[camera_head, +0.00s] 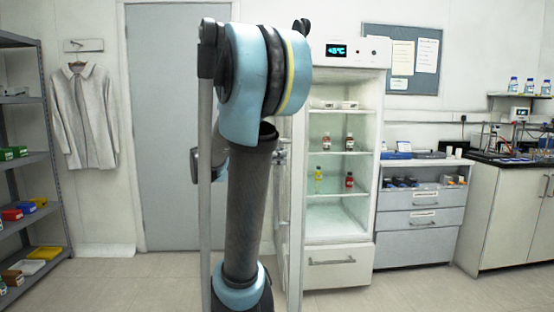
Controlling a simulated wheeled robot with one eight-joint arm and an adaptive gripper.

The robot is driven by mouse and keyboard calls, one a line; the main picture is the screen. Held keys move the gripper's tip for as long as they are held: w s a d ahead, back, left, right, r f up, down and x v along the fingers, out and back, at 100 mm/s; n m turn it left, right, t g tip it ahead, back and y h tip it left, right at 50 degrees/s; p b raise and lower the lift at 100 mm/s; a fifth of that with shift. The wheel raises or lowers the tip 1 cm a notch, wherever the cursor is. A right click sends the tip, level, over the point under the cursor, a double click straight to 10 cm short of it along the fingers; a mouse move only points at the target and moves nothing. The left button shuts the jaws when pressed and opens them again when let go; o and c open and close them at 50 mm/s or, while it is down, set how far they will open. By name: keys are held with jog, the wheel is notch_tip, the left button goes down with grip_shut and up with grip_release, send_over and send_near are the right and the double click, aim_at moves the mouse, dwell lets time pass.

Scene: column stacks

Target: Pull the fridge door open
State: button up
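The white fridge (368,190) stands right of the centre, with a lit display at its top. Its inside shows, with several bottles and small containers on the shelves. The fridge door (295,230) stands swung open, seen nearly edge-on at the left side of the opening. My arm covers part of the view left of the door. Small grey metal parts show between my arm and the door, probably my gripper (281,157) near the door's outer side. Its fingers are too small and hidden to tell whether they are open or touch a handle.
A grey drawer cabinet (420,222) stands right of the fridge, and a lab bench (508,215) is farther right. Shelving (57,150) with coloured bins stands at the left. A closed grey room door (165,120) is behind my arm. The front floor is clear.

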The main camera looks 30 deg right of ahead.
jog(key=v, duration=0.7)
jog(key=shift+f, duration=0.1)
jog(key=shift+w+d, duration=0.1)
dwell(0.4)
